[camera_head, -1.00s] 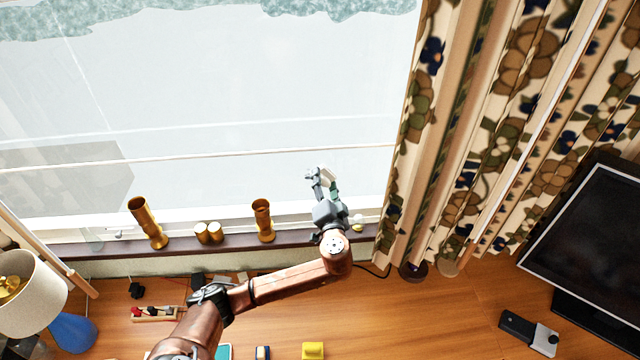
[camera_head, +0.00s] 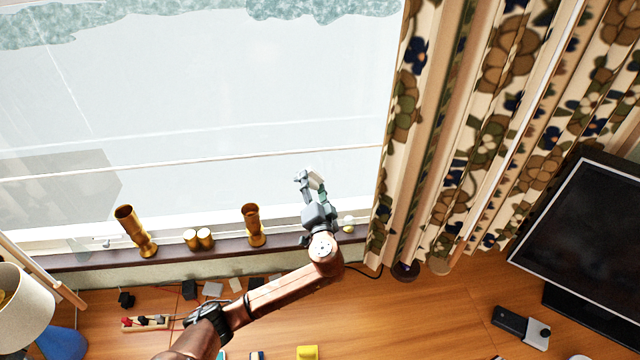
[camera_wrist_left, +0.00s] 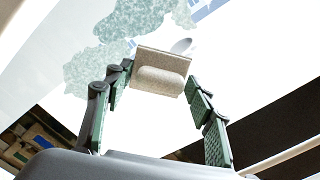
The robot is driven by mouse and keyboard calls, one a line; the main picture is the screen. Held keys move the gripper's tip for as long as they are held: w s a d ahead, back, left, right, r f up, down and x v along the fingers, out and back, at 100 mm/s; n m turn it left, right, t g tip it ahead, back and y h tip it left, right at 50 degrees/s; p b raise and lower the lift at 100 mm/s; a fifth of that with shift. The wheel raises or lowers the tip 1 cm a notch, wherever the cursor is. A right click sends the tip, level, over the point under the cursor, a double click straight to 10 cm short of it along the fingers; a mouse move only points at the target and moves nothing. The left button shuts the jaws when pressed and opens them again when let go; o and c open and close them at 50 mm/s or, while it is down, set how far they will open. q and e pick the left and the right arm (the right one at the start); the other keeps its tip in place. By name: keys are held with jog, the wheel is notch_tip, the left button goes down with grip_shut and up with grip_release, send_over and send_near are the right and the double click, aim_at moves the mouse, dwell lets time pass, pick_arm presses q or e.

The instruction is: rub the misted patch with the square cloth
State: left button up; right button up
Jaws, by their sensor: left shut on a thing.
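My left gripper (camera_head: 309,178) is up in front of the window, above the sill near the curtain. The cloth shows small and pale in the head view (camera_head: 317,180). A grey oval (camera_wrist_left: 182,45) shows just beyond the cloth's edge; I cannot tell if it is the misted patch. Mottled grey-green areas (camera_head: 60,24) lie farther up the window, perhaps outside. Contact with the glass cannot be told. My right gripper is not in view.
A flowered curtain (camera_head: 430,130) hangs close on the right. A screen (camera_head: 580,220) stands beyond it. A lamp (camera_head: 22,300) is at far left.

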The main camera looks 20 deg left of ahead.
aim_at(322, 179)
pick_arm(q)
jog(key=shift+s+a+p, duration=0.1)
jog(key=shift+s+a, duration=0.55)
jog(key=shift+a, duration=0.45)
jog(key=shift+s+a+p, duration=0.15)
jog(key=shift+s+a, duration=0.45)
jog(key=shift+a, duration=0.5)
jog(key=shift+s+a+p, duration=0.1)
jog(key=shift+s+a, duration=0.55)
jog(key=shift+a, duration=0.45)
jog(key=shift+s+r, duration=0.1)
jog(key=shift+w+d+b, duration=0.3)
jog(key=shift+w+d, duration=0.65)
jog(key=shift+d, duration=0.55)
jog(key=shift+w+d+b, duration=0.25)
jog(key=shift+w+d, duration=0.7)
jog(key=shift+d, duration=0.6)
jog(key=shift+w+d+b, duration=0.3)
jog(key=shift+w+d, duration=0.65)
jog(key=shift+d, duration=0.55)
